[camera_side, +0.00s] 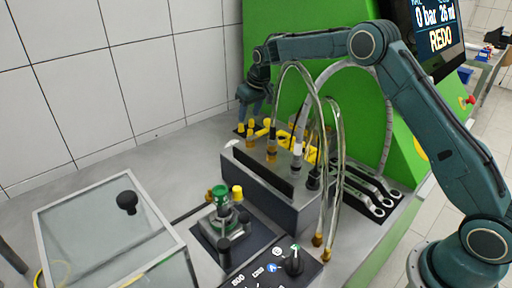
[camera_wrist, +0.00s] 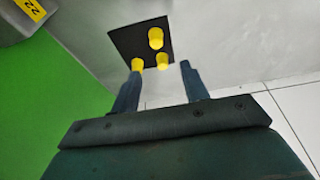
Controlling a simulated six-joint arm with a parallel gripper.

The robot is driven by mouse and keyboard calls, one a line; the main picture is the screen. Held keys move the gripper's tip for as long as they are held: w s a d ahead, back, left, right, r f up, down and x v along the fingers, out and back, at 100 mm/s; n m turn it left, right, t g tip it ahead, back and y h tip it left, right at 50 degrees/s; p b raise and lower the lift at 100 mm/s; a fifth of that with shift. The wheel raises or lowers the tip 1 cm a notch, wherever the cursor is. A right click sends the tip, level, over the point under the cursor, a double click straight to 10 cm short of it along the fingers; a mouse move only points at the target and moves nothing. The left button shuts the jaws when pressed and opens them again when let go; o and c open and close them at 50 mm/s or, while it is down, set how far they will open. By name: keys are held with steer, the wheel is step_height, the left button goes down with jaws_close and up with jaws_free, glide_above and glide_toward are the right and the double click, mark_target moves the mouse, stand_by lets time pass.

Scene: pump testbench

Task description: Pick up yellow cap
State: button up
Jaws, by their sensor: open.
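Yellow caps stand on a small black plate (camera_wrist: 128,37) in the wrist view: one farther cap (camera_wrist: 155,38) and two nearer caps, a left one (camera_wrist: 137,64) and a right one (camera_wrist: 162,62). In the side view, yellow caps (camera_side: 251,128) show at the back left, behind the block with the hoses. My gripper (camera_side: 252,114) is above them, pointing down. In the wrist view my gripper (camera_wrist: 161,69) is open and empty. The two nearer caps appear between its fingertips, the left cap close to the left finger. I cannot tell the height gap.
Clear hoses (camera_side: 333,150) arch up from the block (camera_side: 280,195) right of my gripper. A green panel (camera_side: 290,25) rises behind. A clear-lidded box (camera_side: 105,240) is at front left. Grey table left of the caps is clear.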

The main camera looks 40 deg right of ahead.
steer(key=shift+s+d+r, duration=0.2)
steer(key=shift+r, duration=0.2)
steer(key=s+d+r+n+y, duration=0.1)
steer(key=s+r+n, duration=0.3)
steer(key=s+r, duration=0.1)
steer(key=shift+d+r+t+y, duration=0.3)
steer(key=shift+r+y, duration=0.1)
steer(key=shift+r, duration=0.2)
steer(key=shift+f, duration=0.1)
glide_above(250, 130)
steer(key=s+d, duration=0.1)
steer(key=s, duration=0.1)
steer(key=shift+s+f, duration=0.15)
steer(key=shift+f, duration=3.75)
steer(key=shift+x, duration=2.6)
